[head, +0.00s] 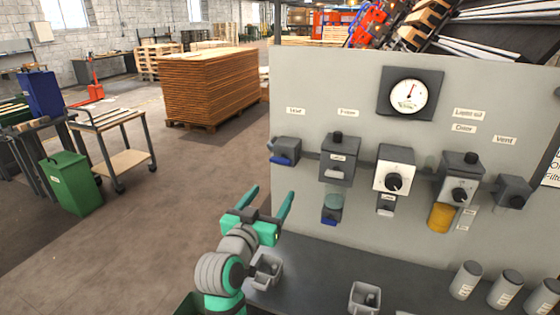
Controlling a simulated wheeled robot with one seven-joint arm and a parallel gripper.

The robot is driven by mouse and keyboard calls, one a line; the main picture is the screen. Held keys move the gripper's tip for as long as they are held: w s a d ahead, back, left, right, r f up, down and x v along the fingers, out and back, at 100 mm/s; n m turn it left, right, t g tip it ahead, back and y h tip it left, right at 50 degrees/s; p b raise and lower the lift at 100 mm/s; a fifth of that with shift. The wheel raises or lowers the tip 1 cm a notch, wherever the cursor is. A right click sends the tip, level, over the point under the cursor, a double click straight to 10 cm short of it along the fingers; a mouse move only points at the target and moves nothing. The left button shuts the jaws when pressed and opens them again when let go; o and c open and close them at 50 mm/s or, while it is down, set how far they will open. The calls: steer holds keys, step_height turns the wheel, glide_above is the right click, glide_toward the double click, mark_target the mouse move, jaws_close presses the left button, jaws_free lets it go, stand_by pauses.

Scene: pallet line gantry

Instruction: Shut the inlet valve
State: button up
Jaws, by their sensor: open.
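A grey panel (340,90) carries a row of grey valve and regulator units. The leftmost unit (286,147) is a small grey body with a blue lever (282,160) lying roughly level under it. The label above it is too blurred to read surely, so I cannot tell for certain that it is the inlet valve. My gripper (271,191) is open and empty, with its two green fingers spread. In the picture it is below and slightly left of the leftmost unit, apart from the blue lever.
A round gauge (408,95) tops the panel. Further right are a filter unit (340,160), a white-faced dial (394,172), a yellow-bowled unit (440,217) and a vent unit (513,191). Below, a dark bench (310,275) holds grey bins and several canisters (466,280).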

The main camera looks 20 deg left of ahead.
steer(key=m, duration=0.1)
glide_toward(279, 161)
steer(key=shift+h, duration=0.3)
steer(key=w, duration=1.1)
steer(key=shift+f, duration=0.1)
steer(key=c, duration=1.1)
